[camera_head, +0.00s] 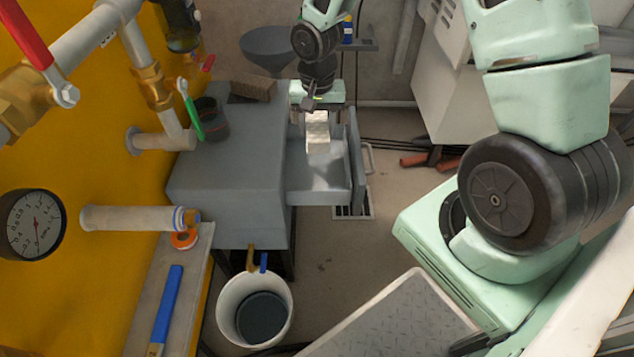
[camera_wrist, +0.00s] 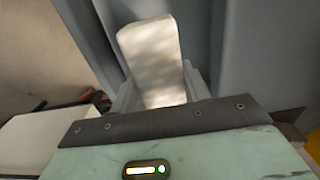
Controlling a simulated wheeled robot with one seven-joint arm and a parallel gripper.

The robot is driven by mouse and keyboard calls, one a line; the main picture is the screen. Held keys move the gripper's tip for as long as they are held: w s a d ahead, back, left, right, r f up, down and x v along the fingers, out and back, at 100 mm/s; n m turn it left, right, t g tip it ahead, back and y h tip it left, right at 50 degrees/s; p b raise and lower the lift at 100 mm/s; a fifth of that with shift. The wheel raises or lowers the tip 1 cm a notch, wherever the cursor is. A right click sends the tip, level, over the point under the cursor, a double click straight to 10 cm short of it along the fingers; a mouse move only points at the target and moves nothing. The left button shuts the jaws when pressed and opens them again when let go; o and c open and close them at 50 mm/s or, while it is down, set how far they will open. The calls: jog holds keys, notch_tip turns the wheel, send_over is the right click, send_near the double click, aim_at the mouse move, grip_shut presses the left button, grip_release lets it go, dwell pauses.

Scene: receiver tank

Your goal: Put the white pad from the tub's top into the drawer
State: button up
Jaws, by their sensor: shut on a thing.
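The white pad (camera_head: 318,131) is a pale upright block hanging below my gripper (camera_head: 317,110). My gripper is shut on it. The pad also fills the middle of the wrist view (camera_wrist: 153,55), between the two fingers. The grey drawer (camera_head: 318,187) is pulled out from the right side of the grey cabinet. The pad hangs over the drawer's opening, toward its far end; its exact height above the drawer floor is hard to tell. The white tub (camera_head: 225,318) stands on the floor in front of the cabinet, with a dark round surface inside.
A yellow tank wall (camera_head: 40,140) with pipes and a gauge stands at left.

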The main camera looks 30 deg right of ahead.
aim_at(317, 168)
notch_tip(317, 168, down, 11)
jog(key=b, duration=0.5)
jog(key=shift+f, duration=0.2)
jog(key=o, duration=1.1)
jog(key=shift+c, duration=0.2)
